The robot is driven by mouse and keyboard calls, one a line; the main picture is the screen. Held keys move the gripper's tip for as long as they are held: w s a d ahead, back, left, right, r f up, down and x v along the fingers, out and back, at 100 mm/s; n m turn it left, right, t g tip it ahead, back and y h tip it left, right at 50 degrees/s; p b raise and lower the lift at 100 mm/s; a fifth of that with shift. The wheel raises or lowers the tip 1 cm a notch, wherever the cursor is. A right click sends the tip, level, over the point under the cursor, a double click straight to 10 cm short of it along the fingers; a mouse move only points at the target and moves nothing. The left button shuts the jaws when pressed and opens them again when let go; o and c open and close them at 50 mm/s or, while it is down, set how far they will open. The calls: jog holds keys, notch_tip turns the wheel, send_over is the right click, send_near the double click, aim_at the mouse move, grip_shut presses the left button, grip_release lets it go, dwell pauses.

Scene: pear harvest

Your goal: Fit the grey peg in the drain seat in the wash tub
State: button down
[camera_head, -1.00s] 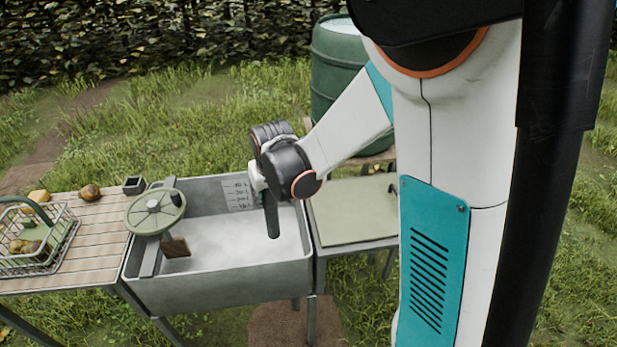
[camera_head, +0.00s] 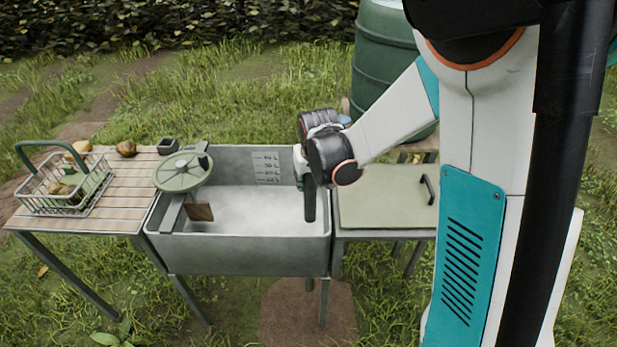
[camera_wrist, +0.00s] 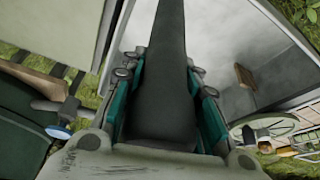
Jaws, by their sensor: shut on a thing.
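The wash tub (camera_head: 240,254) is a grey trough with a pale floor, in the middle of the head view. My gripper (camera_head: 308,184) is over its right end. In the wrist view my gripper (camera_wrist: 165,115) is shut on the dark grey peg (camera_wrist: 164,70), which points away from the palm between the teal finger pads. The peg (camera_head: 309,206) hangs about upright in the head view, near the tub's right wall. Its lower end appears inside or in front of the tub's right end; I cannot tell its height. I cannot make out the drain seat.
A round green handwheel (camera_head: 183,172) sits on the tub's left side, with a brown block (camera_head: 199,212) below it. A slatted table (camera_head: 125,190) with a wire basket (camera_head: 66,190) stands left. A green-topped table (camera_head: 385,198) and a barrel (camera_head: 383,60) stand right.

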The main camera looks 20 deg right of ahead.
jog(key=shift+f+b, duration=3.95)
jog(key=shift+f, duration=1.15)
notch_tip(320, 180, down, 2)
jog(key=shift+f+b, duration=0.1)
jog(key=shift+b, duration=0.3)
jog(key=shift+f, duration=5.2)
jog(key=c, duration=1.1)
grip_release()
jog(key=o, duration=0.5)
jog(key=shift+a, duration=0.1)
